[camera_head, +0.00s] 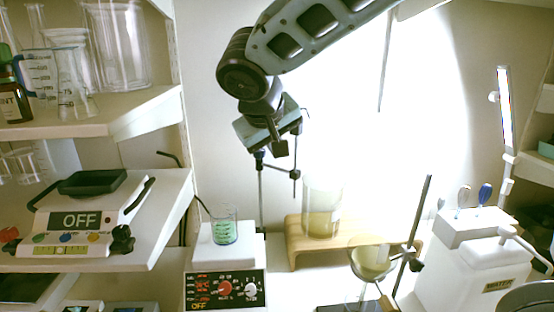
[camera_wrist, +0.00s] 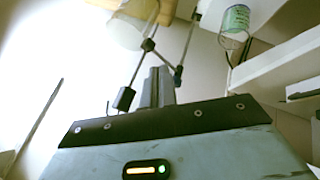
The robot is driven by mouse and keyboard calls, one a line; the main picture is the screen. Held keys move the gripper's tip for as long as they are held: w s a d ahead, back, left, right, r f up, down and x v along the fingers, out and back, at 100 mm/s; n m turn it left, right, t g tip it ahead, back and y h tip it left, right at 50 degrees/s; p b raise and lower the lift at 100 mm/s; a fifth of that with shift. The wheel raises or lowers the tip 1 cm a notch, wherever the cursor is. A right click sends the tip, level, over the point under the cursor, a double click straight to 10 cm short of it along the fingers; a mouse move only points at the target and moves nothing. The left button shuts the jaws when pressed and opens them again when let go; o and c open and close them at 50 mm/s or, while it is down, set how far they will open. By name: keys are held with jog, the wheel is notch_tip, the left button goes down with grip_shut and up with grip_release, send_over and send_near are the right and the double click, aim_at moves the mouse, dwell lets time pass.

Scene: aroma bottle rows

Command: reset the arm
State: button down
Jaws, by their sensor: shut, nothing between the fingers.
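My arm reaches in from the top of the head view and bends down at the wrist. My gripper (camera_head: 280,149) is shut and empty, hanging in the air in front of the back wall, above the bench. In the wrist view its closed fingers (camera_wrist: 157,86) point away from the camera with nothing held between them. A thin metal stand with a clamp (camera_head: 295,174) is just below the gripper in the head view; I cannot tell the exact gap.
A small beaker of green liquid (camera_head: 224,232) stands on the hotplate (camera_head: 225,290). A large beaker (camera_head: 322,210) stands on the wooden riser (camera_head: 297,248). Glassware shelves (camera_head: 110,122) are at left, a white water container (camera_head: 455,275) at right.

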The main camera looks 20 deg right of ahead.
jog(key=s+a+f+n+g+y, duration=0.1)
jog(key=s+f, duration=0.3)
jog(key=s, duration=0.5)
jog(key=s+a+f+n+g+y, duration=0.2)
jog(key=s+f, duration=0.3)
jog(key=s, duration=0.5)
jog(key=s+a+f+n+g+y, duration=0.2)
jog(key=s+f+n+g, duration=0.1)
jog(key=s, duration=0.6)
jog(key=shift+s+a+f, duration=0.15)
jog(key=shift+a+f, duration=0.25)
jog(key=shift+f, duration=0.25)
